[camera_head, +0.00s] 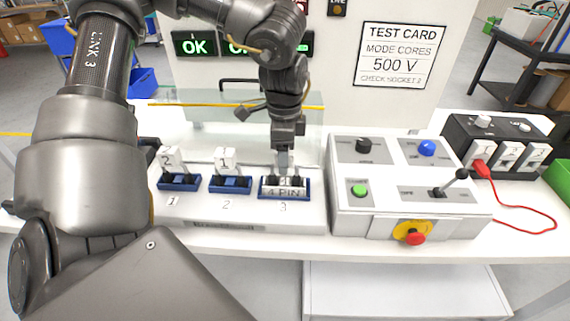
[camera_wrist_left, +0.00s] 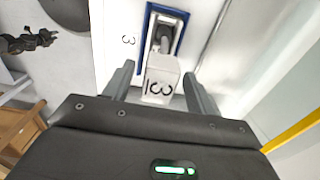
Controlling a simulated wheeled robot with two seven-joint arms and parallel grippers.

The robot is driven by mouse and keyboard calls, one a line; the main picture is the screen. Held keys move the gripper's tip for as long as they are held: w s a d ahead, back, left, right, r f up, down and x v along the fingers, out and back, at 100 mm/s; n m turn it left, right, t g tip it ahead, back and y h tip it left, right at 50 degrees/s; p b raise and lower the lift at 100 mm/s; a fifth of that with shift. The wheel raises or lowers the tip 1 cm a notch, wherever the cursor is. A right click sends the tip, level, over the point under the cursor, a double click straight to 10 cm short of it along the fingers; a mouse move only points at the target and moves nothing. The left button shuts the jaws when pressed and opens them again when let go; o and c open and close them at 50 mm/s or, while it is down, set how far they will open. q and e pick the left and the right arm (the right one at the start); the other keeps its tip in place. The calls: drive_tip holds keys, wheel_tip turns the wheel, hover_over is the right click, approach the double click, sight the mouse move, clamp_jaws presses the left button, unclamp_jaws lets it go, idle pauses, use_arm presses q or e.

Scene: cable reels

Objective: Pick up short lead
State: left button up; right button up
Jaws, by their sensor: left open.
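My left gripper (camera_head: 284,165) reaches down over the blue socket 3 (camera_head: 284,195), marked "4 PIN". In the left wrist view, its open fingers (camera_wrist_left: 155,77) stand on either side of a white block marked 3 (camera_wrist_left: 160,88), on a grey plug in the blue-framed socket (camera_wrist_left: 180,18). I cannot tell whether they touch it. A white block marked 2 (camera_head: 172,160) stands at socket 1, and one marked 1 (camera_head: 226,160) at socket 2. A red lead (camera_head: 526,208) has its red plug (camera_head: 482,169) at the black box. I cannot tell which lead is the short one.
The grey control box (camera_head: 405,185) has knobs, a lever and a red stop button (camera_head: 415,238). The black box (camera_head: 500,130) carries several white numbered blocks. A test card (camera_head: 394,55) reads 500 V, check socket 2. A clear panel (camera_head: 190,103) stands behind the sockets.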

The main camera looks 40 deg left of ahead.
use_arm(q)
drive_tip(key=c, duration=1.1)
drive_tip(key=shift+w+r, duration=0.1)
drive_tip(key=shift+r, duration=0.35)
wheel_tip(320, 180, up, 8)
drive_tip(key=shift+f+b, duration=0.15)
drive_tip(key=shift+b, duration=0.65)
drive_tip(key=shift+r, duration=0.6)
drive_tip(key=shift+b, duration=0.35)
drive_tip(key=shift+r, duration=0.15)
use_arm(e)
drive_tip(key=shift+w+d+f, duration=0.25)
drive_tip(key=shift+d+f, duration=0.15)
drive_tip(key=shift+f, duration=0.1)
drive_tip(key=shift+w+d+f, duration=0.2)
drive_tip(key=shift+d+f, duration=0.15)
drive_tip(key=shift+f, duration=0.1)
